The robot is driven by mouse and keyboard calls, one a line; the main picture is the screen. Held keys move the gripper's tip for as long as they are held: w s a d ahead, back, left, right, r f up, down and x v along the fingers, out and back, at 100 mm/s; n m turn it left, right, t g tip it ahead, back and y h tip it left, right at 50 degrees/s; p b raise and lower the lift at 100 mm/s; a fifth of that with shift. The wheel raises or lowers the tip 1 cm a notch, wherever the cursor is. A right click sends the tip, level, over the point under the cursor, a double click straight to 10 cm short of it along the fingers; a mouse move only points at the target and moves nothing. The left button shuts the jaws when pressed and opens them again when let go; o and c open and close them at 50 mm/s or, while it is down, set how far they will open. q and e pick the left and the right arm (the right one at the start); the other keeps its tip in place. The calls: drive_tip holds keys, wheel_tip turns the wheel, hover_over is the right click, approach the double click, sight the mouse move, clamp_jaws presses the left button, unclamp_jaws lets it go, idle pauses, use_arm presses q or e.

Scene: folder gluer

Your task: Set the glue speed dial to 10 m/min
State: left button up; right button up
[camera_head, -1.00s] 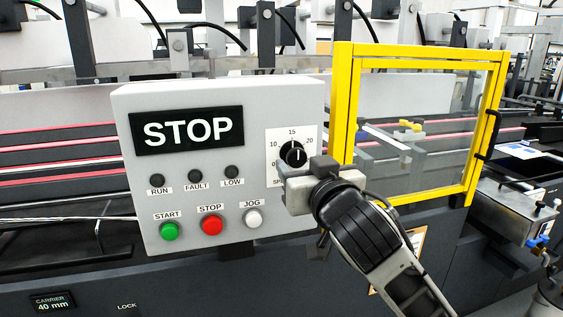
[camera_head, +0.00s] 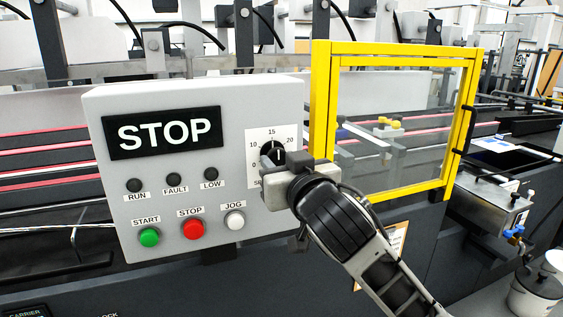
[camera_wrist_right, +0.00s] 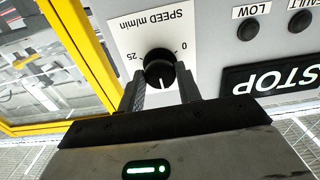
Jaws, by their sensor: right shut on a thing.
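The glue speed dial (camera_head: 272,148) is a black round knob on a white scale plate (camera_head: 252,134) on the grey control box. Marks 0, 10, 15 and 20 show in the head view. The white pointer line points roughly up, near 15. My right gripper (camera_head: 276,162) covers the lower part of the dial. In the right wrist view, which is upside down, the dial (camera_wrist_right: 160,68) sits between the tips of the right gripper (camera_wrist_right: 161,88), which is shut on it. SPEED m/min, 0 and 25 are readable there. My left gripper is not in view.
The control box carries a STOP display (camera_head: 164,132), dark RUN, FAULT and LOW lamps, a green START button (camera_head: 149,237), a red STOP button (camera_head: 193,229) and a white JOG button (camera_head: 235,220). A yellow-framed clear guard (camera_head: 320,110) stands just right of the dial.

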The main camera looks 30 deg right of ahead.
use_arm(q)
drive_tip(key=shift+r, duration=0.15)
use_arm(e)
drive_tip(key=shift+r, duration=0.1)
drive_tip(key=shift+n+p, duration=1)
drive_tip(key=shift+n, duration=0.2)
drive_tip(key=n+p, duration=0.3)
drive_tip(key=n, duration=0.1)
drive_tip(key=shift+d+r+n, duration=0.1)
drive_tip(key=shift+n, duration=0.2)
drive_tip(key=shift+n+p, duration=0.9)
drive_tip(key=shift+n, duration=0.8)
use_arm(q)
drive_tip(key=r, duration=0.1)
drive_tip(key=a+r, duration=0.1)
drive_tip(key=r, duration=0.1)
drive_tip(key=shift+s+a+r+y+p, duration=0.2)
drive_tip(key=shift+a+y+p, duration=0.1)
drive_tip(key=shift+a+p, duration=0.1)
use_arm(e)
drive_tip(key=shift+n, duration=0.5)
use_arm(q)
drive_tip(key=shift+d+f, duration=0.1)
